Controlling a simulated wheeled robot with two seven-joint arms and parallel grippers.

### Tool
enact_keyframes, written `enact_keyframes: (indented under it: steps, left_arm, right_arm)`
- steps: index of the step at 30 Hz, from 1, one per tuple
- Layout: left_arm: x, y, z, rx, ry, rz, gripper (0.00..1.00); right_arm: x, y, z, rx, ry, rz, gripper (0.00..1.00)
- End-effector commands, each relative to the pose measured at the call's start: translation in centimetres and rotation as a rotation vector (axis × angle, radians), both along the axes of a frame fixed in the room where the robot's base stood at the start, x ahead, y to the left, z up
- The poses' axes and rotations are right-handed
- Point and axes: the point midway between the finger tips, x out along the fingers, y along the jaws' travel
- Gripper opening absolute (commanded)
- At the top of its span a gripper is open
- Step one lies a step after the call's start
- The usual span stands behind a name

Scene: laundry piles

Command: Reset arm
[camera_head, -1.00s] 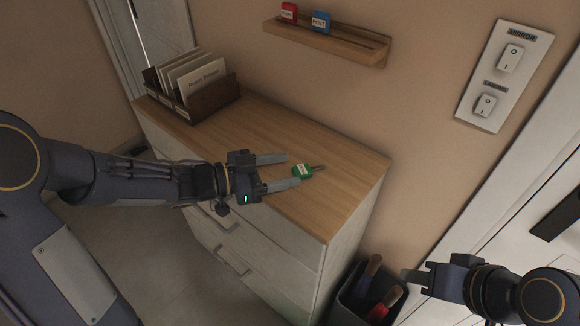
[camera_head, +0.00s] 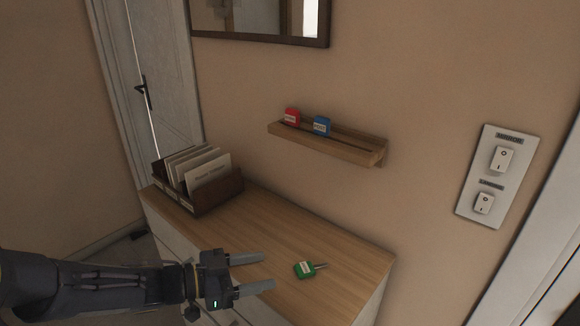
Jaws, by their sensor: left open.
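My left gripper (camera_head: 262,271) is open and empty, its two fingers pointing right over the front part of the wooden dresser top (camera_head: 290,238). A green key tag (camera_head: 304,269) with a white label and a metal key lies on the dresser, just right of the fingertips and apart from them. My left arm comes in from the lower left. My right gripper is out of the picture.
A dark wooden box (camera_head: 214,190) with upright cards stands at the dresser's back left. A wall shelf (camera_head: 340,148) holds a red tag (camera_head: 291,117) and a blue tag (camera_head: 321,126). A switch panel (camera_head: 497,176) is on the right wall. A mirror (camera_head: 262,38) hangs above.

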Motion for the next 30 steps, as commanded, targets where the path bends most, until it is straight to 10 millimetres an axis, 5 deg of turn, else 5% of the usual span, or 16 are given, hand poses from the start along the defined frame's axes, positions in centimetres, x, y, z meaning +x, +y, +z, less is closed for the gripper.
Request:
enact_keyframes:
  steps: [4,8,12,15,19,24,30]
  left_arm:
    - [2.4,3.0,3.0,0.061,-0.046,0.239,0.57]
    - [3.7,9.1,6.4,0.145,-0.014,0.607,0.57]
    - [0.4,15.3,7.6,0.206,0.174,0.940,0.57]
    - [-4.1,17.3,7.1,0.218,0.382,1.075,0.57]
    - [-10.9,16.3,5.7,0.207,0.674,1.096,0.57]
    - [-17.4,12.4,4.8,0.180,0.932,0.980,0.57]
    - [-20.0,10.4,4.6,0.169,1.027,0.900,0.57]
  right_arm:
    - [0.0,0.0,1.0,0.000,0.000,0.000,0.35]
    - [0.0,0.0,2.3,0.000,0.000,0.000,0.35]
    - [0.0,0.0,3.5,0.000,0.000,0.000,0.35]
    - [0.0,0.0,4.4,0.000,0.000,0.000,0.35]
    - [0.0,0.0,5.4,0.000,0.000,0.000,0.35]
    - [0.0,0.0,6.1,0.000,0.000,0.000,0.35]
    - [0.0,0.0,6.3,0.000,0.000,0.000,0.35]
